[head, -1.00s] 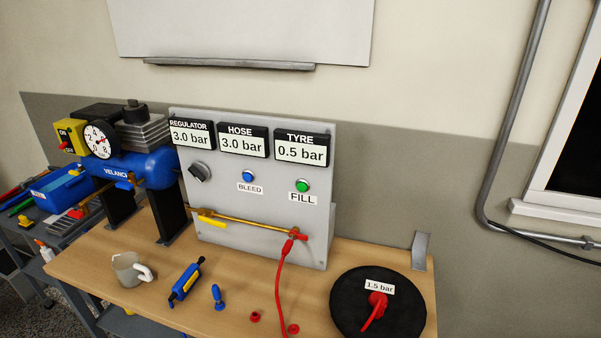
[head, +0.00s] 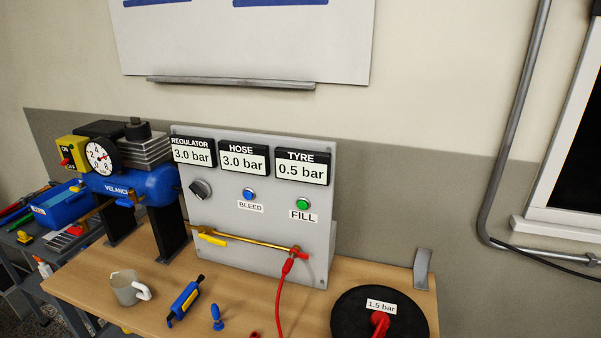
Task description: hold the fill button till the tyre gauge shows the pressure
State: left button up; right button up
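The green FILL button (head: 302,204) sits on the right part of a grey upright panel (head: 260,260). Above it the tyre gauge (head: 302,167) reads 0.5 bar. The hose gauge (head: 243,160) and the regulator gauge (head: 192,152) both read 3.0 bar. A black tyre (head: 350,322) lies on the bench at the lower right with a 1.5 bar label (head: 381,306) and a red fitting (head: 380,322) on it. A red hose (head: 280,295) hangs from the brass pipe's right end and leaves the bottom of the view. Neither gripper is in view.
A blue BLEED button (head: 249,194) and a dark knob (head: 200,189) are left of FILL. A blue compressor (head: 130,182) stands at the left. A mug (head: 126,288), a blue tool (head: 185,302) and a small blue piece (head: 216,317) lie on the bench.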

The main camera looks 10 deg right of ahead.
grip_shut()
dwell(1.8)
